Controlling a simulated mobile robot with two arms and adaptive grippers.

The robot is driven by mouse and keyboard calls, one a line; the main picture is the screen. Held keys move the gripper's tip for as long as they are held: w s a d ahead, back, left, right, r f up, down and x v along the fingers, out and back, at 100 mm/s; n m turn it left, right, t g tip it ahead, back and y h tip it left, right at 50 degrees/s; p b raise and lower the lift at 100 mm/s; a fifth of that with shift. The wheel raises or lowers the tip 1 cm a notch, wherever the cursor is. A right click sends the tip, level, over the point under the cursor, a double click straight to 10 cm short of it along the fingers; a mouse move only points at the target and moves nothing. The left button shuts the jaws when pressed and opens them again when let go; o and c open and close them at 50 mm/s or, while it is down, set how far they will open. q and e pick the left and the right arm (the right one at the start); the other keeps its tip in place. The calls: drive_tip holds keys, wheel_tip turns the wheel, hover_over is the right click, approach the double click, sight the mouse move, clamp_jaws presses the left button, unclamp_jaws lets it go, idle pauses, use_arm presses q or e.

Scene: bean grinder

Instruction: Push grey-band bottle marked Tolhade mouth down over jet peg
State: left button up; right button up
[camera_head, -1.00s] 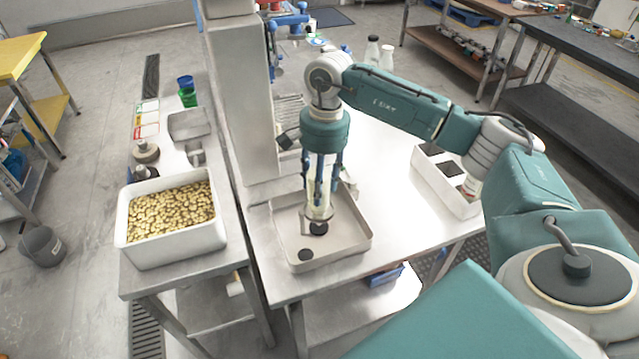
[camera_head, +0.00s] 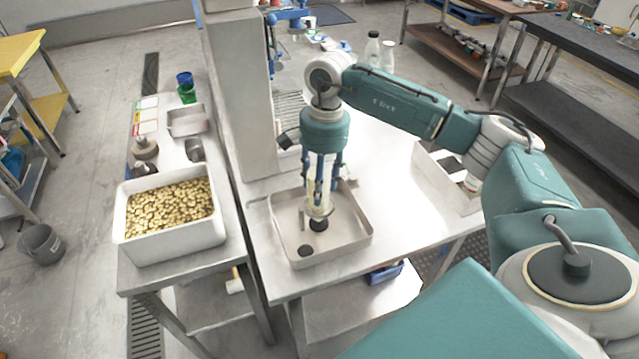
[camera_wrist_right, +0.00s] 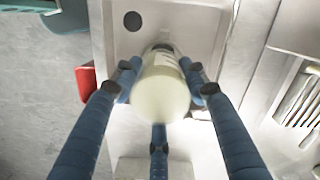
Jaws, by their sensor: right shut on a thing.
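My right gripper (camera_head: 320,190) points straight down over a shallow metal tray (camera_head: 361,243), its blue fingers shut around a pale, cream bottle (camera_head: 318,203). In the right wrist view the bottle (camera_wrist_right: 160,95) stands between the fingers (camera_wrist_right: 160,90) with its rounded base towards the camera. Part of a label shows on its far side; I cannot read the name or make out the band. A black piece (camera_head: 319,224) shows right below the bottle's lower end; I cannot tell whether they touch. A separate round black spot (camera_head: 305,250) lies nearer the tray's front. My left gripper is not visible.
A white tub of beans (camera_head: 172,248) stands on the side bench at left. A tall grey column (camera_head: 240,100) rises close behind the tray. A white box (camera_head: 440,180) stands at right, and two bottles (camera_head: 372,48) (camera_head: 388,57) at the back. The table between is clear.

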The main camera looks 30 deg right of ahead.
drive_tip(key=shift+f+b, duration=0.8)
drive_tip(key=shift+f, duration=0.25)
idle(0.4)
drive_tip(key=o, duration=1)
drive_tip(key=shift+c, duration=0.2)
drive_tip(key=shift+o, duration=0.3)
drive_tip(key=o, duration=0.5)
drive_tip(key=shift+r, duration=0.15)
